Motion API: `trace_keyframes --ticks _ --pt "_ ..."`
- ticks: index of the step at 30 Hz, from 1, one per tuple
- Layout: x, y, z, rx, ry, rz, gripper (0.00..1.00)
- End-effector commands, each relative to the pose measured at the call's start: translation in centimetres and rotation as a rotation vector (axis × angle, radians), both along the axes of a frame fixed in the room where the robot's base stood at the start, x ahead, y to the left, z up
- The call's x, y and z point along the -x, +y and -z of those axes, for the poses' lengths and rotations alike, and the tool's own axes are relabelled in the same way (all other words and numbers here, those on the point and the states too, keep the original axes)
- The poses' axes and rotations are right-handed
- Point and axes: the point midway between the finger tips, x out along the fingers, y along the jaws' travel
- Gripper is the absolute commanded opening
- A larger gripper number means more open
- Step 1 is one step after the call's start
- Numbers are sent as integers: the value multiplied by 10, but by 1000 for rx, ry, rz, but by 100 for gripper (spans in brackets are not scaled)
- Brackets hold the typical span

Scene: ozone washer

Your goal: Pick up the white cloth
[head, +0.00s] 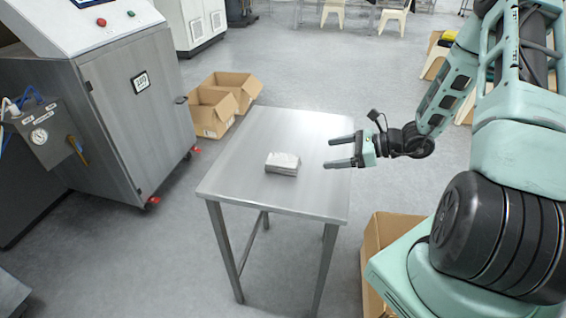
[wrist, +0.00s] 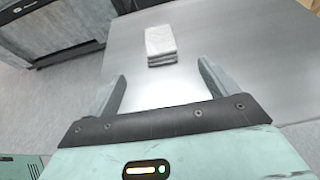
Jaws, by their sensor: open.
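The white cloth (head: 283,163) is a small folded stack of layers lying on the metal table (head: 250,190), near its middle. My gripper (head: 338,151) is open and empty to the right of the cloth, over the table's right edge, with its fingers pointing left toward the cloth. In the wrist view the cloth (wrist: 160,44) lies ahead of the open fingers (wrist: 160,88), roughly centred between them and apart from both. Its front edge shows several stacked layers.
A grey metal machine (head: 130,110) stands left of the table. Open cardboard boxes (head: 215,110) sit on the floor behind it, and another box (head: 385,232) stands at the table's right. The tabletop is otherwise bare. Chairs (head: 393,18) are far back.

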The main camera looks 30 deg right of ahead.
Motion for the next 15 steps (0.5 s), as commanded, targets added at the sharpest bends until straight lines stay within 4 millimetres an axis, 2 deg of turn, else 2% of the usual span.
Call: trace_keyframes --ticks 3,9,15 --pt "-17 19 9 -3 2 -5 85" --pt "-44 45 24 -1 1 -6 85" --pt "-59 59 34 2 1 -5 85"
